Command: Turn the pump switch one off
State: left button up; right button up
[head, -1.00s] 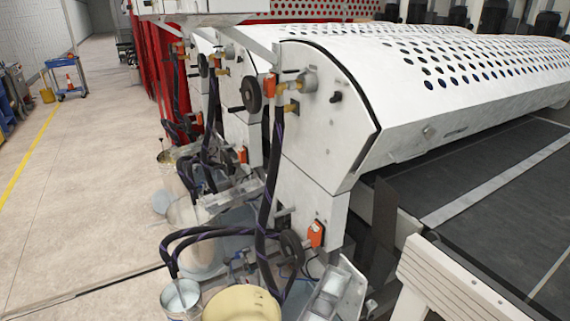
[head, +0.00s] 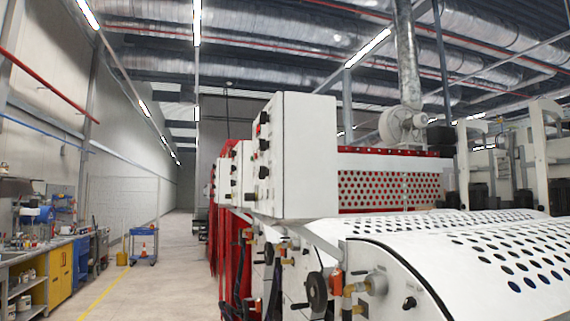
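A white control box (head: 295,155) stands on the near roller coater unit, with a column of small dark and red knobs or switches (head: 263,145) on its left-facing side. More such boxes with knobs (head: 234,178) line up behind it. The knobs are too small to tell which one is pump switch one or how it is set. Neither of my grippers shows in the head view.
The white perforated machine cover (head: 470,255) fills the lower right. A handwheel (head: 317,290) and brass valve fittings sit below the box. The aisle floor (head: 165,285) on the left is clear. A workbench with yellow cabinets (head: 60,270) and a blue cart (head: 142,243) stand beyond it.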

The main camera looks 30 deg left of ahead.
aim_at(262, 172)
jog(key=i+j, duration=0.1)
jog(key=j, duration=0.25)
jog(key=i+j, duration=0.1)
jog(key=j, duration=0.25)
jog(key=j+u, duration=0.1)
jog(key=j, duration=0.25)
jog(key=i+j, duration=0.15)
jog(key=j, duration=0.2)
